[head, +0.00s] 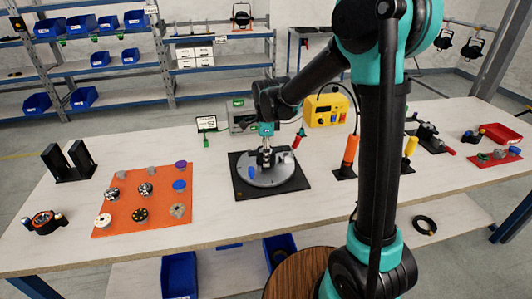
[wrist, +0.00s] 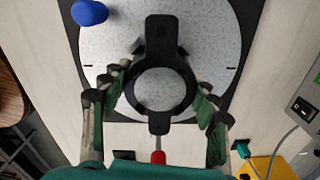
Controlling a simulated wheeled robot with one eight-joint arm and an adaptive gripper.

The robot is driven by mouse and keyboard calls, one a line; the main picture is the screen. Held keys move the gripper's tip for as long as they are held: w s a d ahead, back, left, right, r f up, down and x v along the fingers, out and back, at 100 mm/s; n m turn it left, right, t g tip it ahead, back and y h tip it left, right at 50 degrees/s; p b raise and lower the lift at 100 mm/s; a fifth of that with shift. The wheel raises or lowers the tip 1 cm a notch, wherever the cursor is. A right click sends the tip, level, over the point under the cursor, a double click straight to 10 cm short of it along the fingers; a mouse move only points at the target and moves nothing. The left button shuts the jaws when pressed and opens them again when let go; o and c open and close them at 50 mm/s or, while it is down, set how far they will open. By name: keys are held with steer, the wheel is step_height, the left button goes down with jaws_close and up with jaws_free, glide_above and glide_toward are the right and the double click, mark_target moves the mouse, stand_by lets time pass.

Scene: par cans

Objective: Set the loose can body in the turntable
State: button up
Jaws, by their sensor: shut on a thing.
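The turntable is a speckled grey disc (head: 285,178) on a black square base, and it also fills much of the wrist view (wrist: 215,40). The can body shows as a black ring with two lugs (wrist: 158,118) in the wrist view, with speckled grey inside it. My gripper (wrist: 163,98) has a finger on each side of the ring and is shut on it. In the head view my gripper (head: 266,148) points down over the middle of the disc. The can is small and partly hidden there, so I cannot tell whether it touches the disc.
A blue knob (head: 252,171) stands at the disc's front left edge. A red-handled thing (head: 299,138) stands behind the turntable. An orange mat (head: 125,215) with several parts lies left; a yellow box (head: 326,110) stands behind right. Bare table lies in front.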

steer(key=shift+f, duration=0.1)
stand_by(0.7)
steer(key=o, duration=1.2)
steer(key=shift+o, duration=0.2)
steer(key=o, duration=0.6)
steer(key=shift+c, duration=0.2)
step_height(320, 180, up, 12)
